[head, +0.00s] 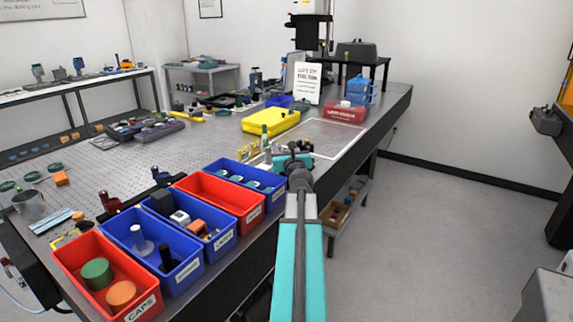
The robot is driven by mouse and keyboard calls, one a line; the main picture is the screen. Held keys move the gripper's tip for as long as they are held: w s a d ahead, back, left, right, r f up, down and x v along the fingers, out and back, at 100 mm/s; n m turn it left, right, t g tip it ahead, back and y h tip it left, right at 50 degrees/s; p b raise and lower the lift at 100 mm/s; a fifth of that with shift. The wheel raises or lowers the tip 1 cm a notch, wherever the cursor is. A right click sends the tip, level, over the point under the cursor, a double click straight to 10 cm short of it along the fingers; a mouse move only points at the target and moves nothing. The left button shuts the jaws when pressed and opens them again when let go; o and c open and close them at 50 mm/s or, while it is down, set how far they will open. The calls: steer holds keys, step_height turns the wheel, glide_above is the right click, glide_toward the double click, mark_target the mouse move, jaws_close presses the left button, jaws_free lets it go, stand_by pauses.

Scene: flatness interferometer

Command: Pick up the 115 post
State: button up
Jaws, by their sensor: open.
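My gripper (288,160) is at the far end of my teal arm, above the right edge of the perforated table, just right of the far blue bin. It is small here, and nothing is seen held in it. No marking "115" is readable, so I cannot tell which post is the 115 post. A blue bin (190,283) in the front row holds a white post-like piece (140,241) on a round base and a dark upright piece (166,258).
A red bin labelled CAPS (70,270) stands nearest, with another blue bin (222,241), a red bin (253,219) and a far blue bin (215,168) in the row. A yellow case (271,122) and a red case (345,113) lie farther back.

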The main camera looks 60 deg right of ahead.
stand_by(0.3)
jaws_close()
stand_by(1.3)
